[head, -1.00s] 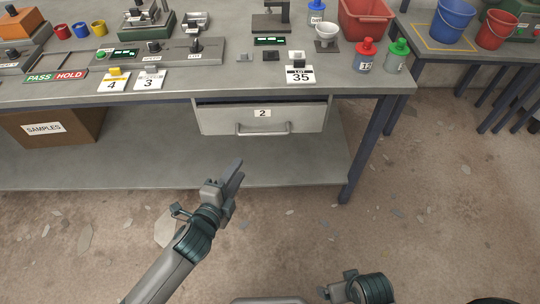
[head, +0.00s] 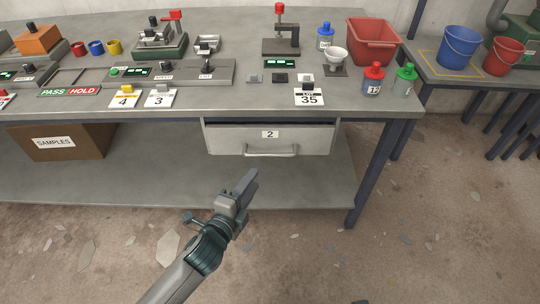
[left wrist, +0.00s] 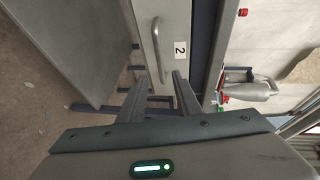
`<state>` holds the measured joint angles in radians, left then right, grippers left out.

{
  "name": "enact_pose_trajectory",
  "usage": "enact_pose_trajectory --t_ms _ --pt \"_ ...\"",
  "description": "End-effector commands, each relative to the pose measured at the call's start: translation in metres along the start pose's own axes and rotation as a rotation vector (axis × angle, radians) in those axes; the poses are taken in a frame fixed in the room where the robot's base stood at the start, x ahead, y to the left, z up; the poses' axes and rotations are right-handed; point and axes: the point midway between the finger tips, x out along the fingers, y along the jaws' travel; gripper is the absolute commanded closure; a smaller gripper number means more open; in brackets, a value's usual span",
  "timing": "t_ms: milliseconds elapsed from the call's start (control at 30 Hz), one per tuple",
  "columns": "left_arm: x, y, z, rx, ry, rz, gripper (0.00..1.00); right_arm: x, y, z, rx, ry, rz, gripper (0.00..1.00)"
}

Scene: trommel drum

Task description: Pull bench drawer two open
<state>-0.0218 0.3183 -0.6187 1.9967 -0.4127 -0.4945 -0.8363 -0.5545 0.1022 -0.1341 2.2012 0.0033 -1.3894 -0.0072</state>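Bench drawer two (head: 225,140) is a grey front with a "2" label, under the bench top. A dark gap runs along its upper edge; I cannot tell whether it is slightly out. Its bar handle (head: 270,152) is pale metal and low on the front. My left gripper (head: 249,184) is in front of and below the handle, apart from it. In the left wrist view, the handle (left wrist: 157,45) and drawer front (left wrist: 177,75) lie beyond my two spread fingers (left wrist: 167,92); nothing is between them. My right gripper is out of view.
The bench top (head: 225,98) carries instruments, number cards, bottles and a red bin (head: 373,45). A samples box (head: 62,142) stands on the lower shelf (head: 150,180). A bench leg (head: 370,175) is right of the drawer. The floor in front has flat debris.

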Motion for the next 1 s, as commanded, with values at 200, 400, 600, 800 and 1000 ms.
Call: enact_pose_trajectory --t_ms 200,400,600,800,1000 --pt "0.04 0.0 0.0 0.0 -0.001 -0.001 0.69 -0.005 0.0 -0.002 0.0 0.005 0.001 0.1" --pt "0.076 0.0 0.0 0.0 -0.001 -0.001 0.69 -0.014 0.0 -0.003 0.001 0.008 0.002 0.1" --pt "0.11 0.0 0.0 0.0 -0.001 0.0 0.69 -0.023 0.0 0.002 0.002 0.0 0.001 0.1" --pt "0.132 0.001 0.0 0.0 -0.001 0.0 0.69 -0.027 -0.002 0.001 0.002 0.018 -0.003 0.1" --pt "0.139 0.001 0.0 0.0 -0.001 0.001 0.69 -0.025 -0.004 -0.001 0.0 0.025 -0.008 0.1"
